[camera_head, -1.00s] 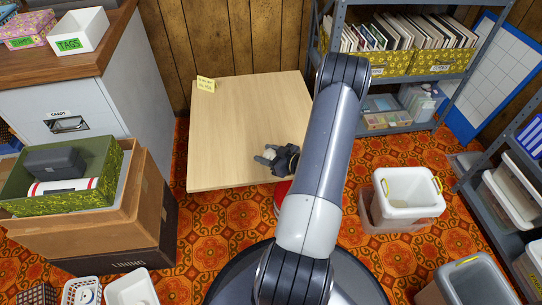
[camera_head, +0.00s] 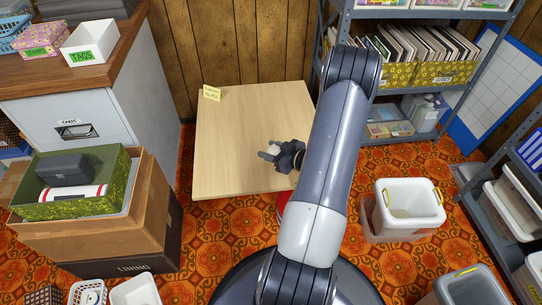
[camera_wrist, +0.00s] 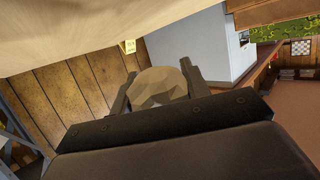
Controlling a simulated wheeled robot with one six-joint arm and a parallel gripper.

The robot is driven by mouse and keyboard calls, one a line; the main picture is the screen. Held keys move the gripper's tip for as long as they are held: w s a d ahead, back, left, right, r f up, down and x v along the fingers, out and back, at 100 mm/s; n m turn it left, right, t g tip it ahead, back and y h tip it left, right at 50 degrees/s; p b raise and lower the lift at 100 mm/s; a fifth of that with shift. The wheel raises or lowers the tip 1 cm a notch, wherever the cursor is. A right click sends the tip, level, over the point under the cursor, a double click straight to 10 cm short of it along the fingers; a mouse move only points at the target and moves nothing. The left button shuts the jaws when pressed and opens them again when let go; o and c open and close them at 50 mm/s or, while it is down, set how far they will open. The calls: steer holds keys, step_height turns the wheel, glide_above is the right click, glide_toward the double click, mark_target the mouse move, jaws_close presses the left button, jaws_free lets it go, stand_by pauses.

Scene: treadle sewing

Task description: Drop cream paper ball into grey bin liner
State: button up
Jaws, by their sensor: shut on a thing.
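The cream paper ball (camera_wrist: 158,88) is between the two dark fingers of my gripper (camera_wrist: 155,92) in the wrist view. It is a small pale faceted lump there. In the head view my gripper (camera_head: 269,150) shows over the right front part of the pale wooden table (camera_head: 235,125), shut on the ball (camera_head: 275,151). The height above the tabletop is hard to judge. A grey bin (camera_head: 466,286) stands at the bottom right, partly cut off. I cannot tell whether it holds the grey liner.
A white tub with yellow handles (camera_head: 408,222) stands on the patterned floor right of my arm. A red round object (camera_head: 283,207) shows partly below the table's front edge. Stacked boxes (camera_head: 95,235) are at left, metal shelving (camera_head: 340,25) behind. Floor between table and tub is partly hidden by my arm.

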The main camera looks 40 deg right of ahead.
steer(key=shift+r+p, duration=0.3)
steer(key=shift+r, duration=1.1)
